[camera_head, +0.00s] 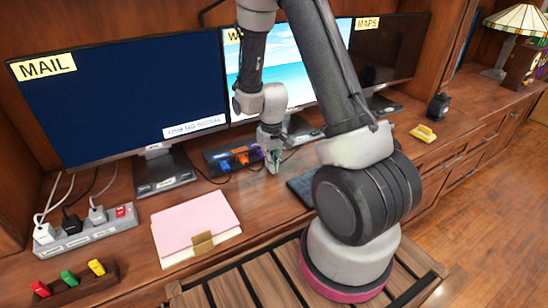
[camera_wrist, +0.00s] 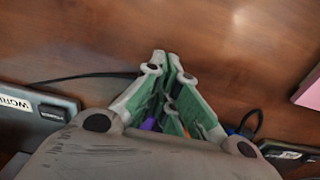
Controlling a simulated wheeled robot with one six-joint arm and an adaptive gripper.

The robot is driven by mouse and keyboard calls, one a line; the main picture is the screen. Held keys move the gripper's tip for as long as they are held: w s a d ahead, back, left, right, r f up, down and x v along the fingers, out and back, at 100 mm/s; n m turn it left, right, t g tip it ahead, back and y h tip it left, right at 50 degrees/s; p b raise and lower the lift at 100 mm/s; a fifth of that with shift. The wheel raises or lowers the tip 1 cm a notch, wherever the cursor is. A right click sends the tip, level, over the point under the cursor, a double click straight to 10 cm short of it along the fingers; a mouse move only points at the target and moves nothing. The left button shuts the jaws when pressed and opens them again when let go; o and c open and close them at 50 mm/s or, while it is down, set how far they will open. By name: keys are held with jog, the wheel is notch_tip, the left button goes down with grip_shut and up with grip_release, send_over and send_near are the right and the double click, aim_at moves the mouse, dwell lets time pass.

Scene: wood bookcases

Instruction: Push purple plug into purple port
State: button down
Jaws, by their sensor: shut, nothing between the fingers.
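My gripper (camera_head: 272,166) is just right of that purple part, pointing down. In the wrist view my gripper (camera_wrist: 170,58) has its fingertips together and empty. A bit of purple (camera_wrist: 150,124) shows behind its fingers, with a bit of orange beside it. The gripper hides most of the purple plug and port, so I cannot tell how far the plug is in.
The monitor bases (camera_head: 162,172) stand close by. A pink folder (camera_head: 195,225), a power strip (camera_head: 88,232) and a rack of coloured plugs (camera_head: 78,282) are to the left. A keyboard (camera_head: 300,190) is right of my gripper. A blue plug with a black cable (camera_wrist: 240,130) is beside the fingers.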

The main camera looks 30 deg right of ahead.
aim_at(261, 154)
jog(key=shift+w, duration=1.15)
